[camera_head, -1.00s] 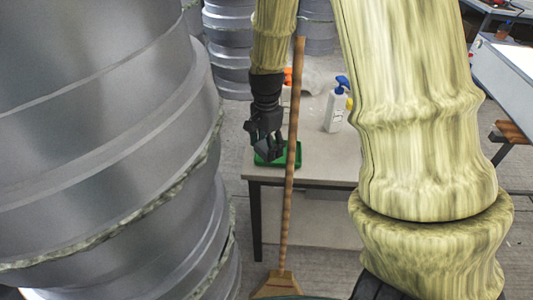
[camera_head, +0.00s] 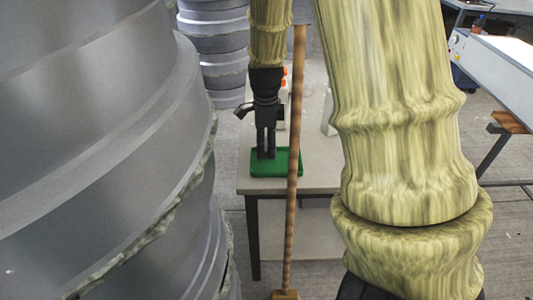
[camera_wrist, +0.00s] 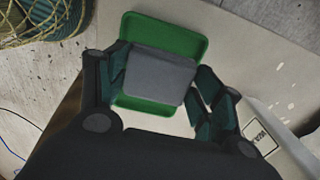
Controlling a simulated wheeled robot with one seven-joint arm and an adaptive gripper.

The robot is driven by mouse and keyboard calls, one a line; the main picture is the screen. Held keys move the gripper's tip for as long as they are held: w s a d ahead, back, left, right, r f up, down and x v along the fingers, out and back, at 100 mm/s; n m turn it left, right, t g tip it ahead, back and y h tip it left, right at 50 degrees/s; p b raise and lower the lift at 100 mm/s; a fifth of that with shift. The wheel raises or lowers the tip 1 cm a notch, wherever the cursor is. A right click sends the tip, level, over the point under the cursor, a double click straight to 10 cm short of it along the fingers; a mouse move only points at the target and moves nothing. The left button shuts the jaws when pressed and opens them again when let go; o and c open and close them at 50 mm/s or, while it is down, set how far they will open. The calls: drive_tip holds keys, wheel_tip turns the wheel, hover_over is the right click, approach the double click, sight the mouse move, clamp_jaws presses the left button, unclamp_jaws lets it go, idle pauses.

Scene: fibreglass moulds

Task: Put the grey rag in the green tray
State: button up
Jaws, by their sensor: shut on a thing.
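The grey rag (camera_wrist: 158,77) shows in the wrist view between my gripper's two fingers, in front of the green tray. My gripper (camera_wrist: 155,85) is shut on it. In the head view my gripper (camera_head: 266,154) points down over the green tray (camera_head: 262,173), which lies on the table near its left front corner. The tray also shows in the wrist view (camera_wrist: 160,32), with its ends visible on both sides of the rag. I cannot tell how high the rag is above the tray floor. The rag is hidden in the head view.
A broom with a wooden handle (camera_head: 293,120) stands in front of the table (camera_head: 325,180) and crosses the tray in the head view. A white bottle (camera_head: 328,115) is partly hidden behind my arm. Large grey ribbed moulds (camera_head: 100,150) fill the left side.

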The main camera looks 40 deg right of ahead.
sight(266, 163)
drive_tip(key=shift+s+f, duration=0.1)
drive_tip(key=shift+f, duration=2.25)
drive_tip(key=shift+f, duration=0.15)
drive_tip(key=o, duration=1.2)
wheel_tip(266, 163, up, 12)
drive_tip(key=shift+r+p, duration=0.15)
drive_tip(key=shift+p, duration=0.2)
